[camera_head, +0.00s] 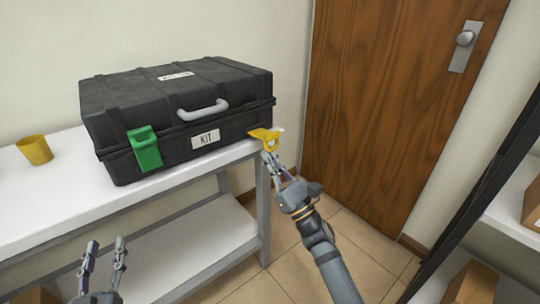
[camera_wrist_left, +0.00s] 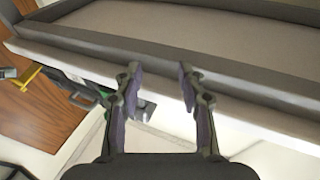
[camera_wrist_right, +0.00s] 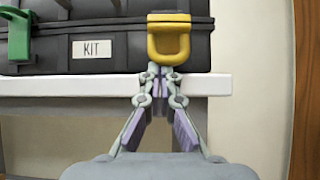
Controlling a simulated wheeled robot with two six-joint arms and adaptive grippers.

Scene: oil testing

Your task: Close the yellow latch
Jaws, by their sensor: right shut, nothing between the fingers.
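A black case (camera_head: 180,108) labelled KIT stands shut on a white shelf top. The yellow latch (camera_head: 265,134) is at the right end of its front and sticks outward from the case. In the right wrist view the yellow latch (camera_wrist_right: 169,38) is above my fingers, its loop lowest. My right gripper (camera_head: 268,156) is shut and empty, its tips just under the loop; I cannot tell if they touch. It also shows in the right wrist view (camera_wrist_right: 161,76). My left gripper (camera_head: 104,244) is open and empty, low in front of the shelf; its fingers stand apart in the left wrist view (camera_wrist_left: 158,72).
A green latch (camera_head: 145,150) lies against the case front at left. A grey handle (camera_head: 203,110) is between the latches. A yellow cup (camera_head: 35,150) stands left of the case. A wooden door (camera_head: 385,90) is behind at right. A dark-framed rack (camera_head: 515,205) stands at far right.

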